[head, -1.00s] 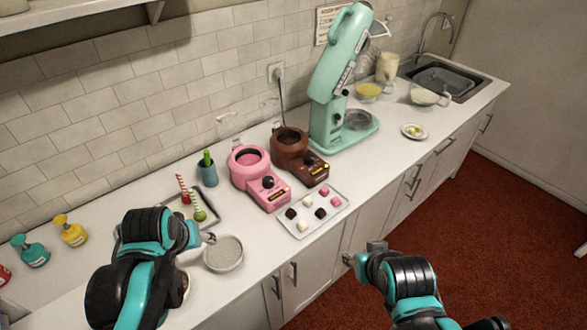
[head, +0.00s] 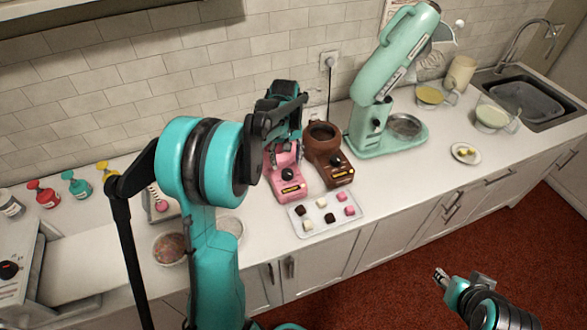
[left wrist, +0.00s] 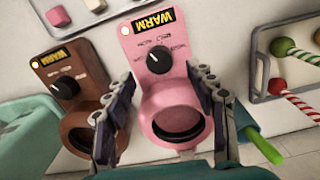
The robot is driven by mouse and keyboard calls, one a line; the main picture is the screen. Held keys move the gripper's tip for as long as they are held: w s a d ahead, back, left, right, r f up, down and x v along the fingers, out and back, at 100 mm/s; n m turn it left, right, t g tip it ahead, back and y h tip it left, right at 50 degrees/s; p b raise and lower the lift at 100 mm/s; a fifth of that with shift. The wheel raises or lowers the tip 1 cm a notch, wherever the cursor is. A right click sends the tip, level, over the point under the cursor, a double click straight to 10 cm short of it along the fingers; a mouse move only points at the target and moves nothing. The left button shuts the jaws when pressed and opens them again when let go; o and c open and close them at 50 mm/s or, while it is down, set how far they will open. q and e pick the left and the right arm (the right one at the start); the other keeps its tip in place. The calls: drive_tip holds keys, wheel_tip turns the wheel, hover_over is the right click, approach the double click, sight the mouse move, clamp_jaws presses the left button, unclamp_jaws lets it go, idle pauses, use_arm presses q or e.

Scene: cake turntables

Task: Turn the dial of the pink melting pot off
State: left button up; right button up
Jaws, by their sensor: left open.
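The pink melting pot (head: 285,183) stands on the counter, partly hidden behind my left arm in the head view. In the left wrist view the pink melting pot (left wrist: 178,108) fills the middle, with a black dial (left wrist: 159,60) under a yellow WARM label. The dial (head: 288,174) also shows in the head view. My left gripper (left wrist: 160,95) is open, its two fingers on either side of the pot, above the dial side and apart from the dial. My right gripper (head: 440,277) is off the counter over the red floor; its jaws are too small to judge.
A brown melting pot (head: 325,155) stands close to the right of the pink one. A tray of sweets (head: 308,224) lies in front. A mint stand mixer (head: 392,90) is farther right. A green-handled tool (left wrist: 262,145) is close to the left gripper's right finger.

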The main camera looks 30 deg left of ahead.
sight(287, 172)
use_arm(q)
wheel_tip(287, 172, down, 5)
drive_tip(key=shift+f+b, duration=0.1)
drive_tip(key=shift+b, duration=0.35)
drive_tip(key=shift+w, duration=0.1)
drive_tip(key=shift+c, duration=0.4)
drive_tip(key=c, duration=1.1)
